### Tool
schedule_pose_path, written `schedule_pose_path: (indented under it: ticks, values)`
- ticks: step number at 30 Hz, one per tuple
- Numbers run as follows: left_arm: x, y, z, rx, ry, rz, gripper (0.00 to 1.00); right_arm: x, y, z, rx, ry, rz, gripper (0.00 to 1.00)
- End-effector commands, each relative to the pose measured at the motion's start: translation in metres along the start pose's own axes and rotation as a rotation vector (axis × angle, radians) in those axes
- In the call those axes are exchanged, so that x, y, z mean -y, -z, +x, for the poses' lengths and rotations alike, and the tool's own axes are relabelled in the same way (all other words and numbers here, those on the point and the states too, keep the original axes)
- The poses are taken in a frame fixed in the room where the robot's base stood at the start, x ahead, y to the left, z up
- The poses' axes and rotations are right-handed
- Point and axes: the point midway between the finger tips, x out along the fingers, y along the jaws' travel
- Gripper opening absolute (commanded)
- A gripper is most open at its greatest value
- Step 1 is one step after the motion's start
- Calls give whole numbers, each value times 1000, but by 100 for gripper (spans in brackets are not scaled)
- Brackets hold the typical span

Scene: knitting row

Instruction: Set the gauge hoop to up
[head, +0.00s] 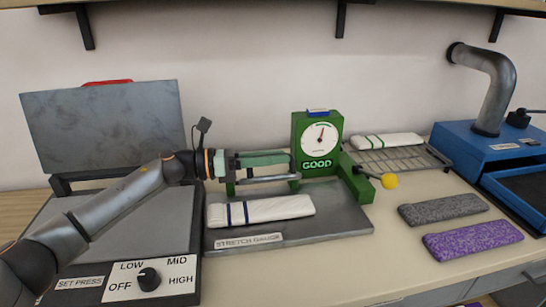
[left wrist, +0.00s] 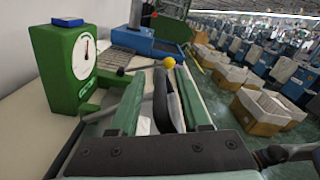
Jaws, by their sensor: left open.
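The stretch gauge has a green housing (head: 301,134) with a white dial (head: 320,138) and a lit "GOOD" sign. It stands on a grey plate (head: 340,222). A green arm (head: 356,186) at its right carries a short rod with a yellow knob (head: 389,181). The left wrist view shows the housing (left wrist: 48,72) and knob (left wrist: 169,62). My left gripper (head: 287,168) is open, left of the housing and above the plate. In the left wrist view, its green fingers (left wrist: 160,80) stand apart, with dark bars between them. Fingers and gauge bars overlap, so hoop contact is unclear.
A white striped knit piece (head: 260,210) lies on the plate. The set press (head: 110,210) stands at left. A wire rack (head: 400,160), grey (head: 440,208) and purple (head: 470,239) knit pieces, and a blue machine (head: 475,152) are at right. Table front is partly clear.

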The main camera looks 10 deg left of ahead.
Motion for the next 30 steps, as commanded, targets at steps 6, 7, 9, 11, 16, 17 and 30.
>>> schedule_pose_path:
  ticks: [6, 7, 9, 11, 16, 17, 30]
  values:
    - [-2, 2, -27, 0, -5, 0, 47, -1, 0, 4, -4, 0, -2, 0]
    - [-2, 2, -34, 0, -5, 0, 47, -1, -1, 4, -3, 1, -2, 0]
    - [-2, 2, -50, 0, -6, 1, 47, 0, -3, 6, 1, 2, -3, 0]
    - [-2, 2, -63, -1, -6, -1, 47, 1, -5, 7, 5, 4, -3, 0]
    - [-2, 2, -97, 0, -5, -1, 47, 1, -6, 9, 4, 5, -4, 0]
    - [-1, 2, -102, 0, -4, 0, 47, 1, -6, 9, 4, 5, -4, 0]
    - [0, 0, -125, 0, -2, 0, 47, 1, -11, 7, 8, 6, -2, 0]
